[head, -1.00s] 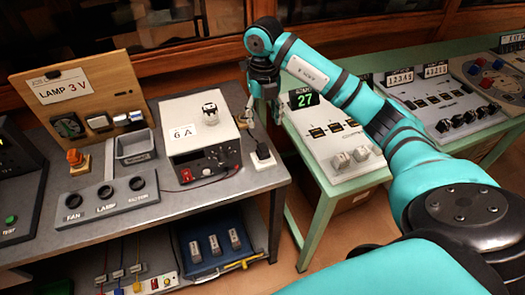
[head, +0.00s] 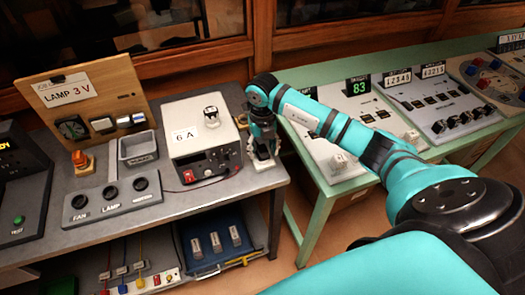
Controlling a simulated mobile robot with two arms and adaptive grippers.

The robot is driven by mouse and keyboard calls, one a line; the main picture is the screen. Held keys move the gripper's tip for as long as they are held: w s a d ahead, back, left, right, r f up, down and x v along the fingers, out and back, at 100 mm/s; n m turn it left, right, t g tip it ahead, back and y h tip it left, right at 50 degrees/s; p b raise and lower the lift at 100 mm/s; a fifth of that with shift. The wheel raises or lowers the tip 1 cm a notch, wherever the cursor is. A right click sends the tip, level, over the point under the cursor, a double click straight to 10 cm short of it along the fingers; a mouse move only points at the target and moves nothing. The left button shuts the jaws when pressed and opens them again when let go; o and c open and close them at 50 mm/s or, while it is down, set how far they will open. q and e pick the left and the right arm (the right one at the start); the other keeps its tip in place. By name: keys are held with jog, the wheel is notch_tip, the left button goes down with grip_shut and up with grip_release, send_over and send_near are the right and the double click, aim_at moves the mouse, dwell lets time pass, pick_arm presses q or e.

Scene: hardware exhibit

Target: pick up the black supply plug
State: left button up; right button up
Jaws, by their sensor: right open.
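My right gripper (head: 263,152) points down at the right end of the grey bench, beside the white supply box. Its jaws are open around the spot of the black supply plug. The plug itself is mostly hidden by the fingers; the pale base (head: 264,165) beneath it shows at the fingertips. I cannot tell whether the fingers touch the plug. The supply box (head: 188,152), labelled 6 A, stands just left of the gripper. My left gripper is out of view.
The grey bench (head: 215,187) also holds a wooden LAMP 3 V board (head: 118,88), a grey tray (head: 150,165) and a FAN/LAMP switch panel (head: 85,212). A green table (head: 330,195) with consoles stands right, across a gap. A blue tray (head: 240,262) sits below.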

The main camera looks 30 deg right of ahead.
aim_at(262, 147)
grip_shut()
dwell(0.3)
jog(key=shift+r+b, duration=0.3)
jog(key=shift+r, duration=0.25)
notch_tip(262, 147, up, 2)
jog(key=shift+w+r+b, duration=0.1)
jog(key=shift+b, duration=0.3)
jog(key=s+a+r+b, duration=0.1)
jog(key=s+a+b, duration=0.2)
jog(key=s+a, duration=0.8)
jog(key=shift+s+r, duration=0.4)
